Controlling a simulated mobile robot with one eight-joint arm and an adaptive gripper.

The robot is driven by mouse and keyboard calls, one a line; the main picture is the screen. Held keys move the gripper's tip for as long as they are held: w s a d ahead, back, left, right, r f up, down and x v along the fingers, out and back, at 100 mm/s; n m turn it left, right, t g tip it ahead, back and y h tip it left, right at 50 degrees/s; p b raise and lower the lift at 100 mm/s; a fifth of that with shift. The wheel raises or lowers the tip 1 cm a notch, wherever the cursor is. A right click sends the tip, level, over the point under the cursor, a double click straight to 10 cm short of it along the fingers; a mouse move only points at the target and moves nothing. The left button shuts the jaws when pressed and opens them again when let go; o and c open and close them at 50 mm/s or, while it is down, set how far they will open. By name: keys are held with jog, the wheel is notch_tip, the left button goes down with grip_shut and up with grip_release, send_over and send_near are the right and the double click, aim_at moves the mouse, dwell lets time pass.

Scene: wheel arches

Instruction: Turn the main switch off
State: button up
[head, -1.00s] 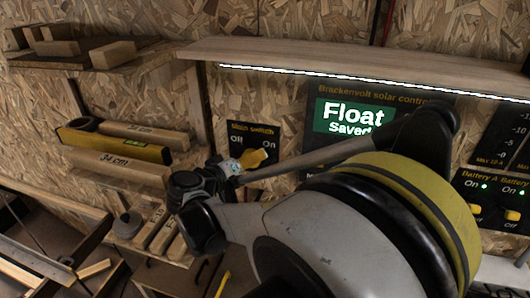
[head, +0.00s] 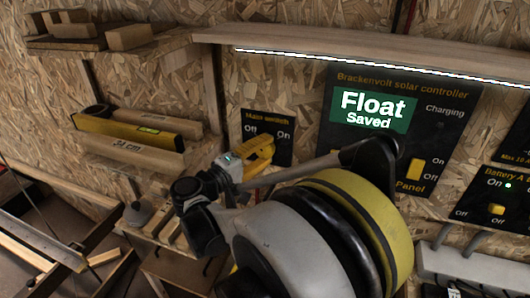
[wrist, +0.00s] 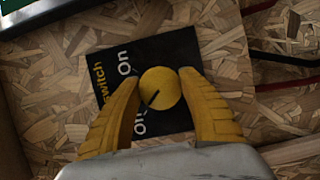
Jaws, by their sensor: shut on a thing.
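The main switch is a black panel (head: 281,151) on the chipboard wall, lettered "Off" on the left and "On" on the right. In the wrist view, the panel (wrist: 108,72) appears turned on its side. Its round yellow knob (wrist: 163,84) sits between the two yellow fingers of my gripper (wrist: 160,82), which is shut on it. The dark mark on the knob points down and left in that view, toward the "Off" lettering. In the head view, my gripper (head: 260,149) is at the panel and hides the knob.
The solar controller (head: 440,90) right of the switch reads "Float Saved". A battery panel (head: 512,190) is farther right. A wooden shelf (head: 300,35) with a light strip runs above. A yellow level (head: 140,130) and wood blocks lie on ledges at the left.

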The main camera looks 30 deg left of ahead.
jog(key=shift+n, duration=0.4)
jog(key=o, duration=1.2)
jog(key=shift+w, duration=0.1)
jog(key=v, duration=1.2)
jog(key=shift+f, duration=0.1)
